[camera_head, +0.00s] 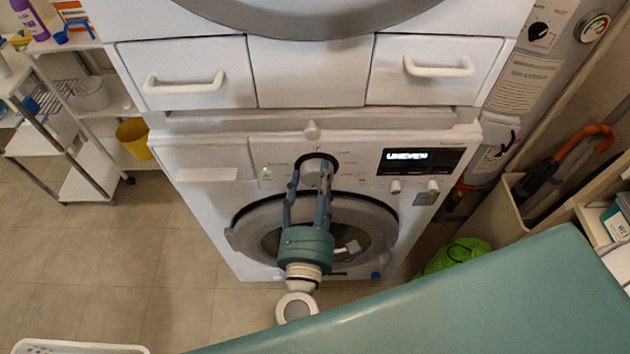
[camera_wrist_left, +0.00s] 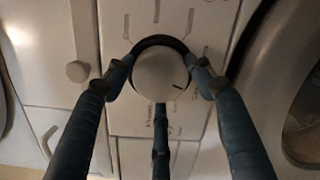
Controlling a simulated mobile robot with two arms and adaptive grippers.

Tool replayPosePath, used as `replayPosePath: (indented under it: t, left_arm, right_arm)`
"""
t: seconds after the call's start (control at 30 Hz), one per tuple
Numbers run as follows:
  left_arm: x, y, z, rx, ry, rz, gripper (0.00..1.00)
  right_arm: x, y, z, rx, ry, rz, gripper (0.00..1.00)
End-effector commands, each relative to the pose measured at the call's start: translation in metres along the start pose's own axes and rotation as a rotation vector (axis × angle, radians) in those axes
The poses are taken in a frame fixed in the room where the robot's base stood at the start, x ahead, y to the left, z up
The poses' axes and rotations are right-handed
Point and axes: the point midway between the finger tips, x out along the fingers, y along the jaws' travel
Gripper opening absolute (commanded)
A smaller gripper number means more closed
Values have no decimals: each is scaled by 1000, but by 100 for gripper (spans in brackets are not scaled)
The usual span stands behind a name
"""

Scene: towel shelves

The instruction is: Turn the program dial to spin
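The program dial (camera_head: 312,172) is a round white knob in a dark ring on the front panel of the lower white washing machine (camera_head: 215,160). In the left wrist view the dial (camera_wrist_left: 161,74) faces me, with a dark mark at its lower right. My left gripper (camera_head: 309,178) reaches up to it, and its fingers (camera_wrist_left: 161,78) sit around the knob's rim on the left, right and below. The fingertips appear to touch the rim. The display (camera_head: 421,160) reads what looks like "UNEVEN". The dial's printed labels are too small to read. My right gripper is not in view.
Two small knobs (camera_head: 412,186) sit below the display. Drawers with white handles (camera_head: 184,84) are above the machine. A wire shelf cart (camera_head: 66,150) and yellow bucket (camera_head: 134,138) stand left; an umbrella (camera_head: 565,150) and green bag (camera_head: 458,255) are right.

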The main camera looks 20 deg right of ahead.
Motion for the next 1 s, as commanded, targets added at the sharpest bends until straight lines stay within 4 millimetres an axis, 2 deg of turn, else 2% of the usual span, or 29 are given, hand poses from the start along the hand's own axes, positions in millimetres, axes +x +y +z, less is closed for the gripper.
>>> replayPosePath:
  t: [0.17, 0.37, 0.7, 1.0]
  left_arm:
    - [0, 0, 0, 10, 3, -2, 28]
    - [0, 2, 1, 76, 9, -10, 28]
    - [-1, 4, 3, 324, 28, -36, 28]
    - [-1, 4, 2, 540, 44, -58, 28]
  right_arm:
    - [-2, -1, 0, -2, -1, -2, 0]
    - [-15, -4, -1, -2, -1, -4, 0]
    - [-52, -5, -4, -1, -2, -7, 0]
    - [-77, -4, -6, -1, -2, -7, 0]
